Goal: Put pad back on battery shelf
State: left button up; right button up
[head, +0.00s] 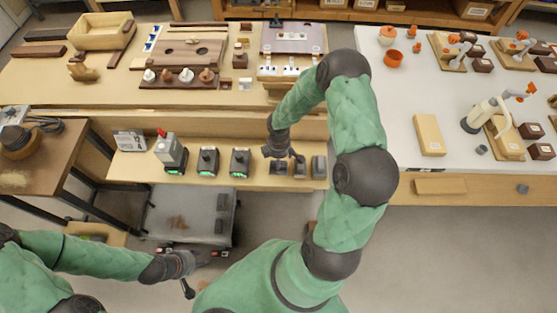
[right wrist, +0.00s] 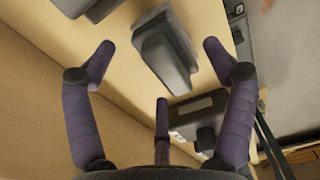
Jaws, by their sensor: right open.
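The battery shelf (head: 140,172) is a light wooden ledge below the bench top. My right gripper (head: 282,155) is over its right part. In the right wrist view my right gripper (right wrist: 155,60) has its fingers spread, with nothing held between them. A dark grey ridged block (right wrist: 165,48) lies on the wood beyond the fingertips. I cannot tell which block is the pad. My left gripper (head: 212,257) is low at the lower left, beside a grey cart; its fingers are too small to read.
Chargers with green lights (head: 207,161) and a grey unit with a red top (head: 170,152) stand on the shelf. Dark blocks (head: 318,166) stand at its right end. The grey cart (head: 180,215) is below. The bench top (head: 110,87) holds wooden parts.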

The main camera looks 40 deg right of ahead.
notch_tip(320, 180, up, 11)
jog(key=p, duration=0.4)
jog(key=s+a+f+m+y, duration=0.1)
jog(key=s+a+f+m, duration=0.2)
jog(key=a, duration=0.5)
jog(key=s+a+f+m+y, duration=0.1)
jog(key=s+a+f+m, duration=0.3)
jog(key=a, duration=0.4)
jog(key=s+a+f+m+y, duration=0.2)
jog(key=s+a+f+m, duration=0.2)
jog(key=a, duration=0.4)
jog(key=shift+s+a+m, duration=0.15)
jog(key=shift+s+m, duration=0.3)
jog(key=shift+m, duration=0.25)
